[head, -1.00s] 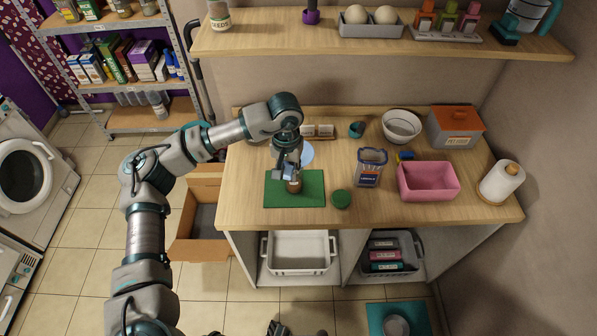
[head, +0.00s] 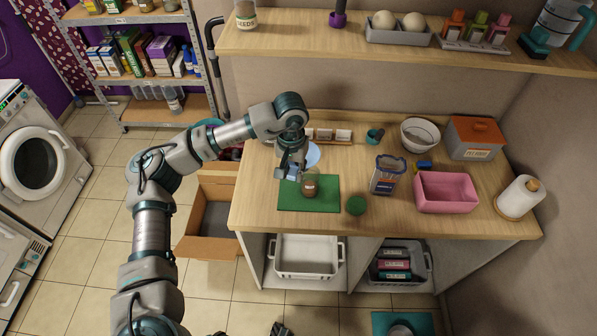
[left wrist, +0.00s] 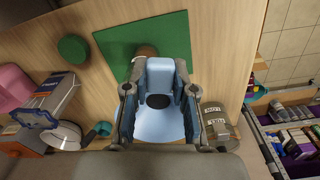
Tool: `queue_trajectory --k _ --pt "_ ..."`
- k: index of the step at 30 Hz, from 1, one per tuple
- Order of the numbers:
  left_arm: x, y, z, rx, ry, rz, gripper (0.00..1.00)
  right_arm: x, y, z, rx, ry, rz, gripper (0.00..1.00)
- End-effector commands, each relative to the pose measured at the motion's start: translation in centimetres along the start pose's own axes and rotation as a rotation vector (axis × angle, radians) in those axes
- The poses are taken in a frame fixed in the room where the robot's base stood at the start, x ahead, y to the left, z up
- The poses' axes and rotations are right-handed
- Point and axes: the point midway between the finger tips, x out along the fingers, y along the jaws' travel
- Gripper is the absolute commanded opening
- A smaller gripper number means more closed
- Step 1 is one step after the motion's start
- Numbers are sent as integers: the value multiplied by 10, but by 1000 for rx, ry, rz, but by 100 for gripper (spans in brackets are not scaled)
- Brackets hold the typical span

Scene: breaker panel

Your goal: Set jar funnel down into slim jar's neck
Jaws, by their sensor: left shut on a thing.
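The slim jar (head: 310,187), brown with a pale label, stands on the green mat (head: 326,204). In the left wrist view the jar (left wrist: 147,50) is mostly hidden behind the held part. My left gripper (head: 290,172) is shut on the light blue jar funnel (left wrist: 160,75), just left of and behind the jar in the head view. The funnel is apart from the jar's neck. A pale blue round surface (left wrist: 160,127) with a dark spot shows between the fingers; I cannot tell whether it is all funnel. My right gripper is out of view.
A round green lid (head: 356,205) lies right of the mat.

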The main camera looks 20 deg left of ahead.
Motion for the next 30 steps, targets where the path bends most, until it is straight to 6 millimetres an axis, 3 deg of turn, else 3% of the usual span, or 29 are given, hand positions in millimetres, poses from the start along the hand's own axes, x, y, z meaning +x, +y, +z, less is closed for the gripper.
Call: queue_trajectory --k 9,22,30 --pt "-2 13 1 4 1 -11 0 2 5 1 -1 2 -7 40" --pt "0 14 0 2 2 -8 0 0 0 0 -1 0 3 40" --pt "-1 30 1 4 3 -21 0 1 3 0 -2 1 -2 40"
